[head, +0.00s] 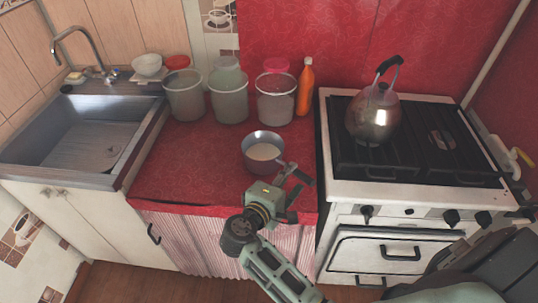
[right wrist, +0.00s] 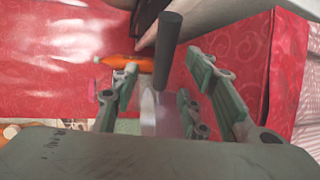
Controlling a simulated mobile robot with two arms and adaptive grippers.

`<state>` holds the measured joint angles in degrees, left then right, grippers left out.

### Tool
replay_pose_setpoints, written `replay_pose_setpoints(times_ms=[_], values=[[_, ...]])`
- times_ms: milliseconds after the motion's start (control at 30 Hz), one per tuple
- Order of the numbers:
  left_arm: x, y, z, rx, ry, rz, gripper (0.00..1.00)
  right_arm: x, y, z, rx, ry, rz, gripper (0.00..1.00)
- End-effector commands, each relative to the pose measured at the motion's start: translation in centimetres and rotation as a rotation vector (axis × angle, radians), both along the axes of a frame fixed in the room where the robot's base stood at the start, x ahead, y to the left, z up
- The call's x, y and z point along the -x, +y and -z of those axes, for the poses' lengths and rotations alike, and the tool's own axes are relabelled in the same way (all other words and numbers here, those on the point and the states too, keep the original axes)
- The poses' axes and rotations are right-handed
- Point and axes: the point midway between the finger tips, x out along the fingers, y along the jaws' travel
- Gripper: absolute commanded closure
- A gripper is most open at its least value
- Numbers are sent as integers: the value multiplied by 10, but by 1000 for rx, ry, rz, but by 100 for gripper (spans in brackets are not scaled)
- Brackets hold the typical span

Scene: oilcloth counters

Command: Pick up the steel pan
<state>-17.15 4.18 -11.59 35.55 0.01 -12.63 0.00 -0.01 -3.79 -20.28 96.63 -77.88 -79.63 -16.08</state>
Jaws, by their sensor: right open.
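The steel pan (head: 251,151) is a small grey pan with pale contents, upright on the red counter left of the stove. Its short handle extends toward the lower right, near my gripper. My right gripper (head: 296,193) is open at the counter's front edge, just in front of the pan and to its right. In the right wrist view, a dark rod (right wrist: 170,45), which looks like the pan's handle, shows between the open fingers. I cannot tell whether any finger touches it. My left gripper is not in view.
Several buckets (head: 185,97) and an orange bottle (head: 305,86) stand behind the pan. A kettle (head: 372,113) sits on the stove (head: 345,190) at the right. A sink (head: 85,145) is at the left. The counter (head: 185,165) left of the pan is clear.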

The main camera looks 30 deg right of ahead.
Motion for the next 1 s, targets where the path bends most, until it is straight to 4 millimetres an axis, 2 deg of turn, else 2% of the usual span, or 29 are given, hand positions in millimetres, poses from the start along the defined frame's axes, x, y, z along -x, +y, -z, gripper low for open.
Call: replay_pose_setpoints(times_ms=[300, 633, 1000], values=[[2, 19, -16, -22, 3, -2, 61, -24, -35, 12, 2, 2, -2, 59], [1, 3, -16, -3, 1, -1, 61, -29, -42, 17, -2, 1, -3, 59], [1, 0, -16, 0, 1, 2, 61, -29, -42, 17, -2, 1, -3, 90]])
